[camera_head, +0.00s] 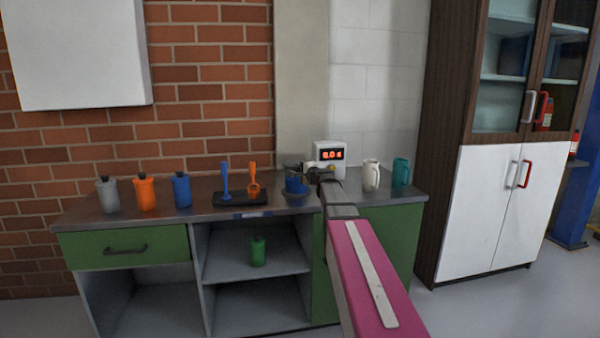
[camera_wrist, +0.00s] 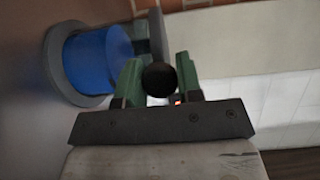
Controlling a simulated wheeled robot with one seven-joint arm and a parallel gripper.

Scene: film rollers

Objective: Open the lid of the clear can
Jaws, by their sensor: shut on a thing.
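The clear can (camera_head: 294,171) stands on the worktop, left of the display unit, with blue contents showing through it. My gripper (camera_head: 318,174) is beside the can's upper right in the head view. In the wrist view the green fingers of my gripper (camera_wrist: 160,83) are shut on a round black knob (camera_wrist: 159,79).
A white display unit (camera_head: 330,155) stands behind my gripper. A dark stand with blue and orange tools (camera_head: 240,198) is left of the can. Grey, orange and blue bottles (camera_head: 145,192) stand farther left.

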